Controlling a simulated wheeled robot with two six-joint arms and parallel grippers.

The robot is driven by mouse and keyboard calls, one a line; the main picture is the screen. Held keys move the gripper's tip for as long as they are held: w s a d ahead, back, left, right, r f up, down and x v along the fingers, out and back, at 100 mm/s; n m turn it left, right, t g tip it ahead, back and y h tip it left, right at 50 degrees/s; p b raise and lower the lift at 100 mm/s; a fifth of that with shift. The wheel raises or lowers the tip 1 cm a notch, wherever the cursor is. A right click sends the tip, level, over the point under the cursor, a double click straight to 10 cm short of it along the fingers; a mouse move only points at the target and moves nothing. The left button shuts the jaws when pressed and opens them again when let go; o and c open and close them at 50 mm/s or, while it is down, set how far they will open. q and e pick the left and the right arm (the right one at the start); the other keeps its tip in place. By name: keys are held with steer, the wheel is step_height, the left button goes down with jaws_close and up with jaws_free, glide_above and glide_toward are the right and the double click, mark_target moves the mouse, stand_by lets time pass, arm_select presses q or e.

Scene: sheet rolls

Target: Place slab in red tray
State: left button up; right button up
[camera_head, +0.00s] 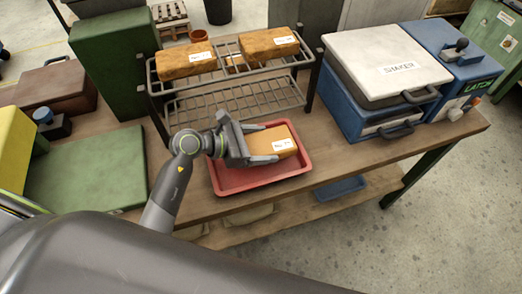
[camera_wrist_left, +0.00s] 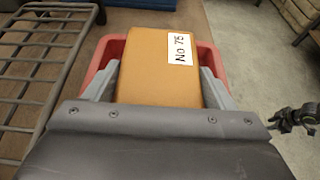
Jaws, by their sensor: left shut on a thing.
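An orange-brown slab (camera_head: 281,138) with a white label is between the fingers of my left gripper (camera_head: 262,144), which is shut on it. The slab also shows in the left wrist view (camera_wrist_left: 158,75), its label reading "No 75". The red tray (camera_head: 228,181) lies on the wooden table under the slab and gripper; its rim also shows in the left wrist view (camera_wrist_left: 208,58). The slab is over or inside the tray; I cannot tell if it touches the tray floor.
A blue and white shaker box (camera_head: 385,68) is at the right. A green board (camera_head: 87,172) lies at the left. Bare table is right of the tray.

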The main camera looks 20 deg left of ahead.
mark_target(261, 151)
arm_select(q)
step_height(261, 151, down, 3)
steer(key=shift+f, duration=0.15)
steer(key=shift+f, duration=0.1)
steer(key=o, duration=0.8)
steer(key=shift+f, duration=0.15)
steer(key=o, duration=0.5)
steer(key=shift+c, duration=0.2)
steer(key=shift+r, duration=0.2)
steer(key=b+v, duration=0.1)
steer(key=v, duration=0.9)
steer(key=shift+s+a, duration=0.15)
steer(key=shift+a, duration=0.1)
steer(key=shift+b+v, duration=0.35)
steer(key=shift+v, duration=0.45)
